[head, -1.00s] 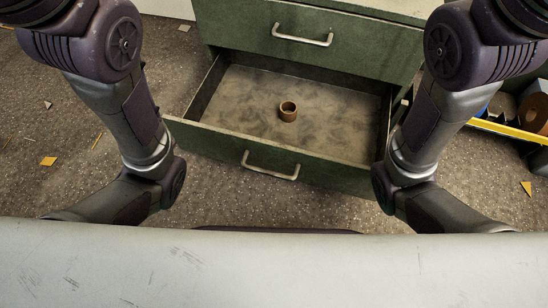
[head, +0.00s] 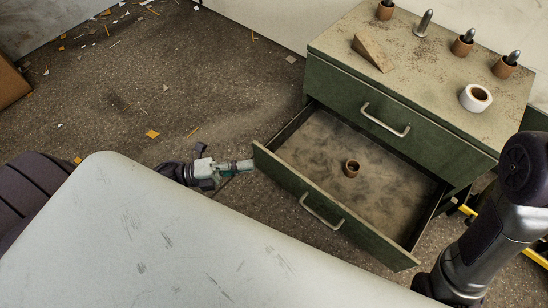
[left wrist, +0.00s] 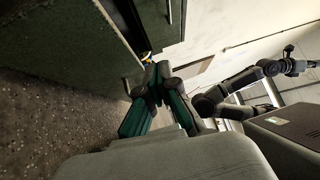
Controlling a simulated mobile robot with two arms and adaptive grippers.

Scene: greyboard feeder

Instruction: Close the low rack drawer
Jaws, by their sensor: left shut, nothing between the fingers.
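The low rack drawer (head: 330,215) is pulled well out of the green rack, its front panel (head: 365,238) and metal handle (head: 320,212) facing the grey top of my base. A small brown ring-like cup (head: 351,168) stands inside it. My left gripper (head: 248,165) is shut and empty, its tips close to the left front corner of the drawer; I cannot tell whether they touch it. In the left wrist view, the shut fingers (left wrist: 152,76) point toward the green drawer front (left wrist: 60,40). My right arm is at the right, but its gripper is hidden.
The upper drawer (head: 400,125) is closed. The rack top (head: 400,60) bears a wooden wedge (head: 373,52), a white tape roll (head: 476,97) and brown cups with metal pieces. Scraps lie on the floor, which is open to the left. A yellow-edged bin (head: 533,256) is at the right.

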